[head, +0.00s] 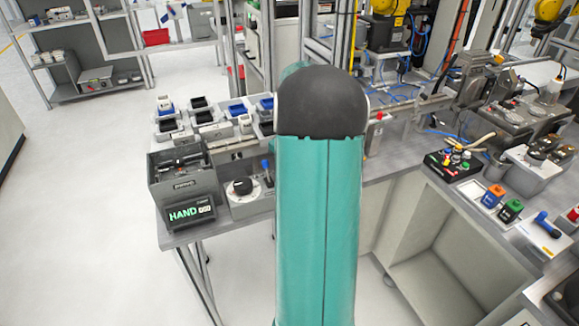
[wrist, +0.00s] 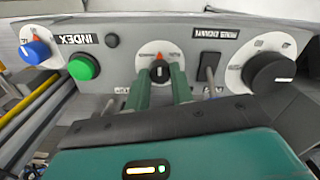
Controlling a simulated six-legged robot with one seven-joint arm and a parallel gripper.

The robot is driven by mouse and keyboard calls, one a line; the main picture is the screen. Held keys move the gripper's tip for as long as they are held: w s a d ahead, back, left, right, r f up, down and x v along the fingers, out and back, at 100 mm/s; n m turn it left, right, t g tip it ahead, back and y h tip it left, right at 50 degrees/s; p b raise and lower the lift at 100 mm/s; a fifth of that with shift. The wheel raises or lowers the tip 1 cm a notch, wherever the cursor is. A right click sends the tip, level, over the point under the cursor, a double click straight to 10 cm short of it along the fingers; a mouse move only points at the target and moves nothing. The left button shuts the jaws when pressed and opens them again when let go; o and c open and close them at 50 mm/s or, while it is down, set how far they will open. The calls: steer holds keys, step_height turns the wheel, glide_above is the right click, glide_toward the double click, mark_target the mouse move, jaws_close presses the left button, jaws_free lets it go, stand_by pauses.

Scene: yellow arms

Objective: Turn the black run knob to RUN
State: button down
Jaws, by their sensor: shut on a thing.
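The black run knob (wrist: 159,71) sits on a round white dial with orange marks, in the middle of a grey panel in the wrist view. My gripper (wrist: 161,82) has its two green fingers on either side of this knob and is shut on it. A white pointer line shows on the knob's face. The dial's lettering is too small to read. In the head view my arm covers the gripper, and I cannot make out this knob there.
Beside the knob on the panel are a green button (wrist: 83,67), a blue knob (wrist: 36,51), a black switch (wrist: 209,67) and a larger black knob (wrist: 270,72). In the head view a display (head: 189,216) reads HAND. Floor at left is clear.

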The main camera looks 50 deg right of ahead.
steer(key=m, duration=0.4)
steer(key=shift+m, duration=0.3)
steer(key=m, duration=0.4)
steer(key=shift+m, duration=0.4)
steer(key=c, duration=1.2)
jaws_free()
step_height(320, 180, up, 14)
steer(key=shift+f, duration=0.1)
